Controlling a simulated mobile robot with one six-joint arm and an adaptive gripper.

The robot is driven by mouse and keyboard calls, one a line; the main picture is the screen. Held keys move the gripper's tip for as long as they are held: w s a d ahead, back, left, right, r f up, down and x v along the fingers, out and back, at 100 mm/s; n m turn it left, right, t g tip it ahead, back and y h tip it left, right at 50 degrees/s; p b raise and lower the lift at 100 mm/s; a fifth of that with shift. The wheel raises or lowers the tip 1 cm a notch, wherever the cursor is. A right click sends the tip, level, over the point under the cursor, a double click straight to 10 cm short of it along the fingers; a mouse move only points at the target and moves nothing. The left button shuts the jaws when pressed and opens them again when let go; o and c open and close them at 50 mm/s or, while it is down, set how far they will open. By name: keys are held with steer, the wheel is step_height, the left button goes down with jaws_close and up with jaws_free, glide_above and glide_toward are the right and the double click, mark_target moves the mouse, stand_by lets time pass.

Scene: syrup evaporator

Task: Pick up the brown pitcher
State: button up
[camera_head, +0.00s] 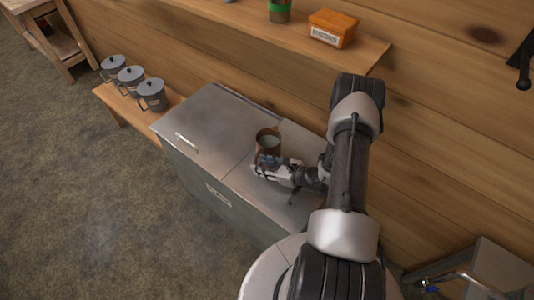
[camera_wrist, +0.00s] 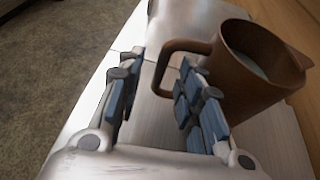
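The brown pitcher (camera_head: 267,142) stands upright on the metal cabinet top, with something pale inside it. In the wrist view the pitcher (camera_wrist: 262,75) is at the upper right, its handle (camera_wrist: 165,60) pointing left. My gripper (camera_head: 266,165) is at the near side of the pitcher, low over the cabinet top. In the wrist view my gripper (camera_wrist: 162,62) is open, and the handle's outer part appears between its two fingers. The right finger covers part of the handle and body. I cannot tell whether either finger touches the pitcher.
The metal cabinet (camera_head: 212,118) has a lid handle at left. Three grey lidded pots (camera_head: 130,77) stand on a wooden bench to the left. A wall shelf (camera_head: 240,20) above holds an orange box (camera_head: 333,28) and a green-banded container (camera_head: 279,9). The wooden wall is close behind the pitcher.

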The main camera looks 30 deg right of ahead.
mark_target(256, 163)
steer(key=x, duration=0.3)
steer(key=shift+w+a+f, duration=0.1)
steer(key=shift+w, duration=0.1)
jaws_close()
stand_by(0.5)
stand_by(0.4)
